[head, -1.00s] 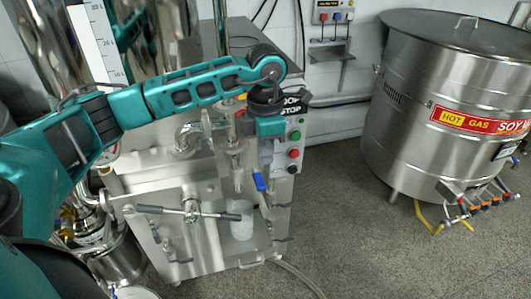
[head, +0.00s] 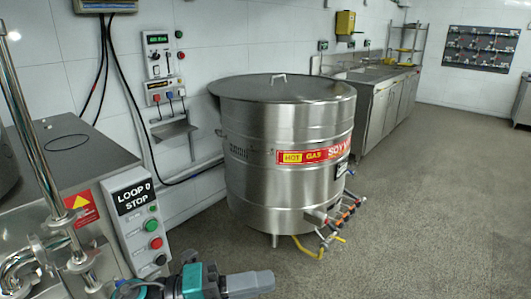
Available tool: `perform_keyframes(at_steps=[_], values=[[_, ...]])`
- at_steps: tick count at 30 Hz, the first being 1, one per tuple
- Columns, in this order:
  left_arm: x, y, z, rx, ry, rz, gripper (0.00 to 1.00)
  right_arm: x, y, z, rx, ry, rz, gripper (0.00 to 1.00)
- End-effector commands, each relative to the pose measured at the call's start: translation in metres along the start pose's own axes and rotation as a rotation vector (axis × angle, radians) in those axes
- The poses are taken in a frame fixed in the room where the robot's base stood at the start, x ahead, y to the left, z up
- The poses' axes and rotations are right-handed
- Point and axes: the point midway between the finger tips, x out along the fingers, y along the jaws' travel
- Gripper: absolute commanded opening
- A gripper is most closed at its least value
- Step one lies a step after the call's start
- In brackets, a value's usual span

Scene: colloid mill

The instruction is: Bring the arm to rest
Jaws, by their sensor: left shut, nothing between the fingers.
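My left gripper (head: 250,284) shows at the bottom edge of the head view, at the end of a short teal and grey stretch of my left arm. It is shut and empty, and points to the right. In the picture it lies just right of the mill's control panel (head: 138,219), with its LOOP 0 STOP label and green, red and black buttons. The rest of the left arm is out of the picture. My right gripper is not in view.
The steel mill body (head: 75,165) with pipes stands at the left. A large steel vat (head: 285,185) with a lid, gas pipes and taps stands in the middle. A steel counter (head: 385,105) runs along the back wall. The floor (head: 430,220) at the right is clear.

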Motion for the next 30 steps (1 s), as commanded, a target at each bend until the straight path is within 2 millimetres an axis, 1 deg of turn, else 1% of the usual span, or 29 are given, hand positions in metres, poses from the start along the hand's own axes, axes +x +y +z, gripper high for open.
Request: perform_keyframes(at_steps=[1,2,5,6,8,9,11,12,14,15,18,21,23,25,30], values=[[-0.002,0.000,0.005,-0.127,-0.120,-0.087,0.00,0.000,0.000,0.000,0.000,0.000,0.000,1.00],[-0.006,0.001,0.010,-0.201,-0.193,-0.133,0.00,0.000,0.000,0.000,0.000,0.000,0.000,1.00],[-0.030,0.017,0.028,-0.457,-0.446,-0.258,0.00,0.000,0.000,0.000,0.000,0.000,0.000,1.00],[-0.044,0.029,0.033,-0.565,-0.550,-0.295,0.00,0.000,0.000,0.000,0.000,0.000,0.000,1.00],[-0.067,0.053,0.036,-0.731,-0.707,-0.342,0.00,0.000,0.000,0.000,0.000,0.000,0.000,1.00],[-0.084,0.071,0.034,-0.844,-0.810,-0.366,0.00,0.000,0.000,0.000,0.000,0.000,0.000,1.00],[-0.110,0.103,0.025,-1.015,-0.964,-0.389,0.00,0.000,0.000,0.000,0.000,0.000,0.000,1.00],[-0.126,0.124,0.014,-1.126,-1.060,-0.399,0.00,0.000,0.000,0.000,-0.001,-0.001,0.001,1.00],[-0.148,0.152,-0.005,-1.272,-1.184,-0.405,0.00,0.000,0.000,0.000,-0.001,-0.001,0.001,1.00],[-0.159,0.168,-0.018,-1.356,-1.253,-0.405,0.00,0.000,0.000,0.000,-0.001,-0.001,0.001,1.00],[-0.180,0.197,-0.049,-1.519,-1.381,-0.398,0.00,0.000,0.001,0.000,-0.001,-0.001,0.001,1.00],[-0.191,0.212,-0.070,-1.616,-1.453,-0.391,0.00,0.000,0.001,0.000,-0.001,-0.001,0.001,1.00],[-0.194,0.216,-0.077,-1.647,-1.476,-0.388,0.00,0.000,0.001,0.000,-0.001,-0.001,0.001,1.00],[-0.196,0.219,-0.080,-1.663,-1.487,-0.386,0.00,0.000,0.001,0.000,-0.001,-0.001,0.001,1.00],[-0.196,0.219,-0.080,-1.663,-1.487,-0.384,0.00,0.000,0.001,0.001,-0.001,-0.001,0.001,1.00]])
